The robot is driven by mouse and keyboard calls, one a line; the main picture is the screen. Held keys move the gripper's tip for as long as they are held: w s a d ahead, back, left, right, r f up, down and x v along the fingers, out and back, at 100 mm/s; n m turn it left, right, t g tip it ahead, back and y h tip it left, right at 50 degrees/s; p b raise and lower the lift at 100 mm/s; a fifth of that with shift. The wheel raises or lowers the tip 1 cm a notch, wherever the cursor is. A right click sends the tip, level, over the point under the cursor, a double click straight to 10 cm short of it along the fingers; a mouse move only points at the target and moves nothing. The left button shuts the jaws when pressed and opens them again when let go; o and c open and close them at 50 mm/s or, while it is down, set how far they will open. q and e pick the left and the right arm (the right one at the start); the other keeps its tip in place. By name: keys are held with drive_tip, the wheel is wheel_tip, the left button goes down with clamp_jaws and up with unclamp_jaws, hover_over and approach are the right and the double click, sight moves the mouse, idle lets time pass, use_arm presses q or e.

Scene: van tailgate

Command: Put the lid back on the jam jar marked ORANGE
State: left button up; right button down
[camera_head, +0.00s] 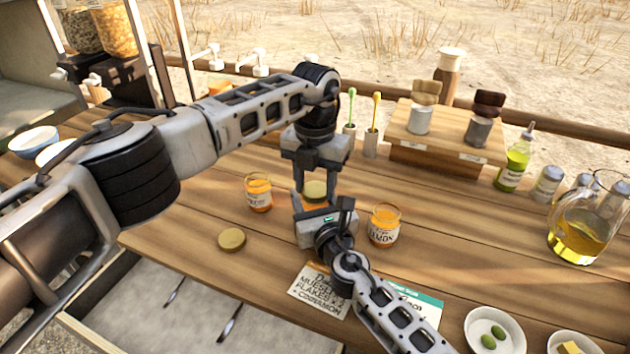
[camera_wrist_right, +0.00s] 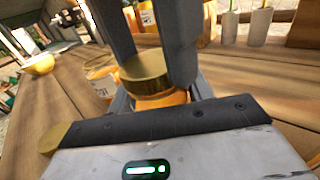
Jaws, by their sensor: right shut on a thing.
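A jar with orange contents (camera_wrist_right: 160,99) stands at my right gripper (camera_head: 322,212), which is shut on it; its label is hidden. A gold lid (camera_head: 315,190) is at the top of this jar and shows clearly in the right wrist view (camera_wrist_right: 146,72); I cannot tell if it is fully seated. My left gripper (camera_head: 316,184) points down from above, one finger on each side of the lid. Whether its fingers touch the lid is unclear. A second gold lid (camera_head: 232,240) lies flat on the table, left of the jars.
Open orange jars stand left (camera_head: 258,193) and right (camera_head: 385,226) of the grippers; the right label seems to end in "MON". A muesli card (camera_head: 318,290) lies in front. Spoon holders, a wooden stand (camera_head: 440,150) and an oil jug (camera_head: 583,230) stand farther back and right.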

use_arm(q)
drive_tip(key=o, duration=0.4)
drive_tip(key=shift+o, duration=0.2)
drive_tip(key=shift+r, duration=0.1)
wheel_tip(320, 180, up, 12)
use_arm(e)
drive_tip(key=c, duration=0.5)
unclamp_jaws()
drive_tip(key=shift+s, duration=0.1)
